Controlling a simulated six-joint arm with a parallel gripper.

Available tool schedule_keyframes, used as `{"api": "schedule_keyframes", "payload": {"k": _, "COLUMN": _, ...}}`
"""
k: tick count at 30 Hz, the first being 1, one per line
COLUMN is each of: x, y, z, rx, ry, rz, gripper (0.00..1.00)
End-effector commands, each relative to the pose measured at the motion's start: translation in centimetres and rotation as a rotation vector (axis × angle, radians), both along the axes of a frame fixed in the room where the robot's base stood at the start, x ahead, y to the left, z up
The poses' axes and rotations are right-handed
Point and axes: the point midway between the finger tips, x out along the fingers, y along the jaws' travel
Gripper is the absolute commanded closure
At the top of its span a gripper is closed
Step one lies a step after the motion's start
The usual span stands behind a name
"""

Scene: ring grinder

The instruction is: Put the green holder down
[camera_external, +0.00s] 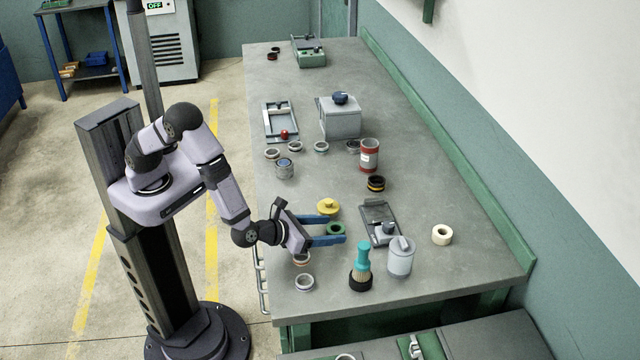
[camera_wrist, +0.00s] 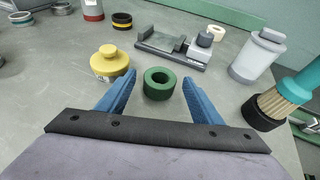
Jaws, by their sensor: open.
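The green holder (camera_wrist: 159,83) is a thick ring with a dark central hole. In the wrist view it sits flat on the grey workbench, between and slightly beyond the tips of my blue fingers. My gripper (camera_wrist: 163,92) is open, with a visible gap between each finger and the holder. In the external view the green holder (camera_external: 336,229) shows between the two blue fingers of my gripper (camera_external: 334,229), low over the bench. Nothing is gripped.
A yellow knobbed piece (camera_wrist: 109,62) stands close to the left finger. A grey fixture (camera_wrist: 172,46) lies beyond the holder. A grey canister (camera_wrist: 257,57) and a teal-handled brush (camera_wrist: 284,98) stand to the right.

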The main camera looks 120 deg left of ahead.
Motion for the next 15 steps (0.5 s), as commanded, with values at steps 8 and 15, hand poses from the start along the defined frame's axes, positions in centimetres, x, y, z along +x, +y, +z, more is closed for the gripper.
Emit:
{"api": "schedule_keyframes", "payload": {"k": 8, "x": -1.5, "y": -3.6, "z": 1.5, "rx": 0.001, "ry": -0.003, "rz": -0.006, "gripper": 0.4}}
{"api": "schedule_keyframes", "payload": {"k": 15, "x": -3.3, "y": -7.1, "z": 3.1, "rx": -0.001, "ry": -0.002, "rz": -0.005, "gripper": 0.4}}
